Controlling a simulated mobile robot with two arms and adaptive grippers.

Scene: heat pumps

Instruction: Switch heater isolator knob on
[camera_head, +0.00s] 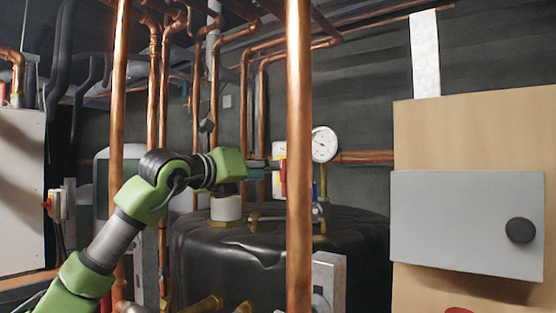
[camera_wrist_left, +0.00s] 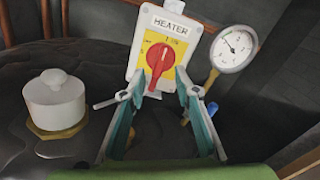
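The heater isolator is a white box with a yellow plate (camera_wrist_left: 147,47), labelled HEATER, in the left wrist view. Its red knob (camera_wrist_left: 158,65) stands nearly upright, its top leaning slightly right; the small position marks are hard to read. In the head view the isolator (camera_head: 279,151) is partly hidden by a copper pipe and my gripper. My left gripper (camera_head: 263,169) reaches towards it from the left. In the wrist view its teal fingers (camera_wrist_left: 161,84) are apart, with tips close to the knob's lower end, one on each side. Contact cannot be told. My right gripper is not in view.
A vertical copper pipe (camera_head: 299,150) stands in front of the isolator. A black tank (camera_head: 225,255) lies below, with a white cap (camera_wrist_left: 55,98) on it. A round gauge (camera_head: 324,144) is right of the isolator. A grey box (camera_head: 460,222) with a black knob is further right.

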